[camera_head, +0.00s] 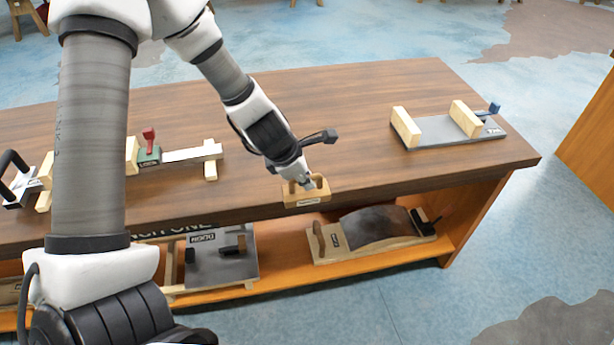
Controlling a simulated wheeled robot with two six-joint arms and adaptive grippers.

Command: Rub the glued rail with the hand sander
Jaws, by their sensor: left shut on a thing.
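My left gripper (309,184) reaches down to the front edge of the brown bench top. It is shut on a small wooden block with a handle, which looks like the hand sander (306,197). The sander sits at or just above the bench's front edge; I cannot tell whether it touches. At the left of the bench, pale wooden rail pieces (211,163) sit with a white bar and a green and red clamp (149,150). I cannot tell which piece is the glued rail. My left arm hides part of this assembly. My right gripper is out of view.
A grey plate fixture (450,134) with two upright wooden blocks and a blue lever stands at the bench's right. The lower shelf (280,285) holds a wooden board with a dark curved sheet (375,227) and a grey plate (203,264). The bench middle is clear.

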